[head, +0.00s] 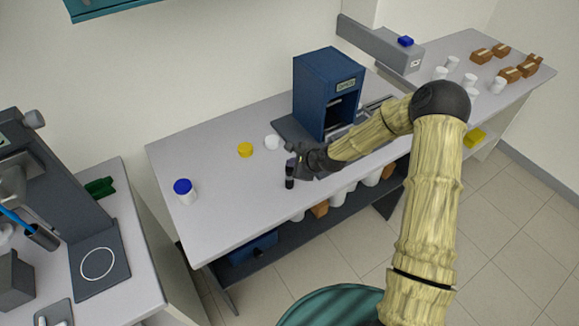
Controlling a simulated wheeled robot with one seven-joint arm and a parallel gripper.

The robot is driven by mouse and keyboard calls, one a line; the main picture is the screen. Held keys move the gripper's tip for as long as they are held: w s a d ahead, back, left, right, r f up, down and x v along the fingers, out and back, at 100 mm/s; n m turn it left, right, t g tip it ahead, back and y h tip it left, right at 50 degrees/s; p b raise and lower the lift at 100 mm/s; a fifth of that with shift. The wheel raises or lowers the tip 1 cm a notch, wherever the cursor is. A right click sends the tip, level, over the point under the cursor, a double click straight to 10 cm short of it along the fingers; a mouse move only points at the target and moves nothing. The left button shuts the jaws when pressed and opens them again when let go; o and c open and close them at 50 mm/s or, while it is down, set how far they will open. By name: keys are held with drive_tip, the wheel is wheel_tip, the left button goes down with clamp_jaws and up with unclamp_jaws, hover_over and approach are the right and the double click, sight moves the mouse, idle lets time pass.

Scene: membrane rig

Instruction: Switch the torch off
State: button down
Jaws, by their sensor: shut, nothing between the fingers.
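A small dark upright cylinder (289,180), which looks like the torch, stands on the grey bench (225,190) near its front edge. My gripper (296,166) is directly beside and partly over its top, at the right. The fingers look shut and hold nothing. Whether they touch the cylinder cannot be told from this view. The torch's switch and any light from it are too small to make out.
A blue cabinet (322,90) stands behind my gripper. A white jar with a blue lid (184,191), a yellow lid (245,149) and a white cup (272,141) are on the bench to the left. The bench front-left is clear.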

drive_tip(key=shift+r, duration=0.1)
drive_tip(key=shift+r+p, duration=0.6)
drive_tip(key=shift+r, duration=0.15)
wheel_tip(320, 180, up, 6)
drive_tip(key=p, duration=0.4)
idle(0.5)
